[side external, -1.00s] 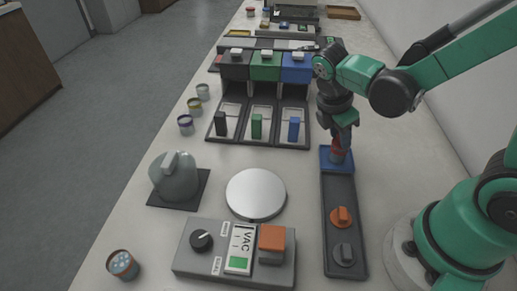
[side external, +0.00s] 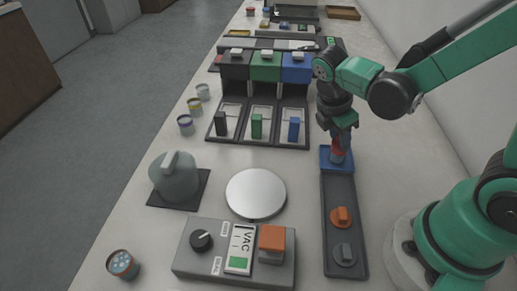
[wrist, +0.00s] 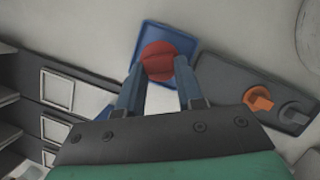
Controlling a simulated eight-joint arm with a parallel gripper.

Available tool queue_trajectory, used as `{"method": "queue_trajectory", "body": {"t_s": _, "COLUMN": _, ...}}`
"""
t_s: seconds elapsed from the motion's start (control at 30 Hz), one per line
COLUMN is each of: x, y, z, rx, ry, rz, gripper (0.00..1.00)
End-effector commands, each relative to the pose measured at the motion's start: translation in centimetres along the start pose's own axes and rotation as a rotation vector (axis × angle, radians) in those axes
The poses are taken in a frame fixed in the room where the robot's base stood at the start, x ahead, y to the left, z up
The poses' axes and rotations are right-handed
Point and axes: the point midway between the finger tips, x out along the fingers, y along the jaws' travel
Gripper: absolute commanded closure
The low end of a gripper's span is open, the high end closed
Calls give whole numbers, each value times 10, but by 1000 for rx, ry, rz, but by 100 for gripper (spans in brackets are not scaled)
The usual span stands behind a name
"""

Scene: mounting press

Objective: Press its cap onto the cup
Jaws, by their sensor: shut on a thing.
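My gripper (side external: 338,146) is shut on a round red piece, seemingly a cap (wrist: 158,62), at the blue end (side external: 326,167) of a long dark tray. In the wrist view the red piece sits between my two fingertips over the blue tray square (wrist: 148,34). I cannot tell if it rests on the blue square. An orange cap (side external: 341,217) and a grey cap (side external: 344,254) sit farther down the tray. Several small cups stand along the left side of the bench; one with dots on top (side external: 122,264) is at the front left.
A grey control box (side external: 205,262) with a knob, a VAC panel and an orange lever is at the front. A round silver plate (side external: 256,194) and a translucent dome (side external: 174,177) on a dark mat lie behind it. Black, green and blue bins (side external: 264,68) stand farther back.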

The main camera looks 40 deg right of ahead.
Motion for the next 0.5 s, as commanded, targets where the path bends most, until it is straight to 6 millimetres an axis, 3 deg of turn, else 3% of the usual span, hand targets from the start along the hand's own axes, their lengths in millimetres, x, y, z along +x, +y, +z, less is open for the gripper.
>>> {"method": "queue_trajectory", "body": {"t_s": 0.3, "x": 0, "y": 0, "z": 0, "rx": 0, "ry": 0, "rz": 0, "gripper": 100}}
{"method": "queue_trajectory", "body": {"t_s": 0.33, "x": 0, "y": 0, "z": 0, "rx": 0, "ry": 0, "rz": 0, "gripper": 62}}
{"method": "queue_trajectory", "body": {"t_s": 0.43, "x": 0, "y": 0, "z": 0, "rx": 0, "ry": 0, "rz": 0, "gripper": 34}}
{"method": "queue_trajectory", "body": {"t_s": 0.5, "x": 0, "y": 0, "z": 0, "rx": 0, "ry": 0, "rz": 0, "gripper": 31}}
